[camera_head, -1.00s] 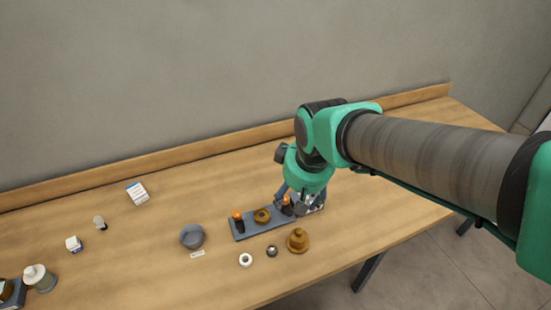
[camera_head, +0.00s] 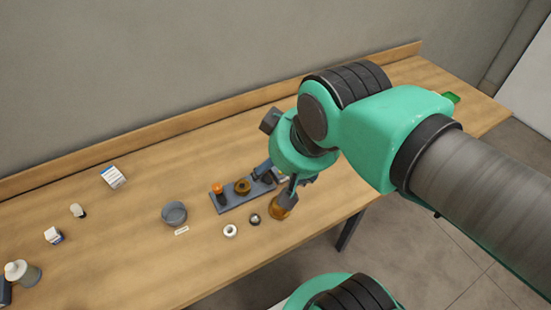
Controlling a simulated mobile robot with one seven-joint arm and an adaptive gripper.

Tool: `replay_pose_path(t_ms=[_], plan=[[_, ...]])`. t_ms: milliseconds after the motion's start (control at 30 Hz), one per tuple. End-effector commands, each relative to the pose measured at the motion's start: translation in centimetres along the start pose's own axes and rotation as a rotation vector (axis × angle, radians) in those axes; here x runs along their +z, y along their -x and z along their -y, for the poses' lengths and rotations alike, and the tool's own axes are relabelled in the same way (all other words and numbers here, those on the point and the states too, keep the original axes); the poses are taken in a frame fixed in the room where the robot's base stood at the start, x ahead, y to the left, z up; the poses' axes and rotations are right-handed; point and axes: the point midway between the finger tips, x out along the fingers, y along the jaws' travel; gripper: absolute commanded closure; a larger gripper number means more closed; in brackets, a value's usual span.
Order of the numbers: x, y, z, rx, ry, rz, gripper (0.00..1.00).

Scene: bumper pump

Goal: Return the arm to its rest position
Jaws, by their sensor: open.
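My gripper (camera_head: 279,184) is open, above the right end of the grey stand on the table. My green and grey arm covers its upper part, and the fingers are small and partly hidden. A dark grey stand (camera_head: 228,206) carries an orange-topped post (camera_head: 218,188) and a brass ring-shaped part (camera_head: 242,186). The right end of the stand is hidden behind my gripper. An amber brass piece (camera_head: 280,209) stands in front of the stand, its upper part covered by my gripper. I cannot tell whether they touch.
A grey bowl (camera_head: 174,213), a label (camera_head: 182,231), a white ring (camera_head: 230,230) and a small dark ball (camera_head: 255,219) lie nearby. White boxes (camera_head: 113,177) and a bottle (camera_head: 22,272) are at left. A wooden ledge (camera_head: 150,136) runs along the wall. The front table middle is clear.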

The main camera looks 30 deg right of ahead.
Motion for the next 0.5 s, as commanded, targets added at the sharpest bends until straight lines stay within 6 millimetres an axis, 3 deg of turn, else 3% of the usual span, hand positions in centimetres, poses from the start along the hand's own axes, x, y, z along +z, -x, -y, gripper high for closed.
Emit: replay_pose_path(t_ms=[267, 500], plan=[[0.8, -1.5, 0.0, 0.0, 0.0, 0.0, 0.34], [0.8, -1.5, 0.0, 0.0, 0.0, 0.0, 0.34]])
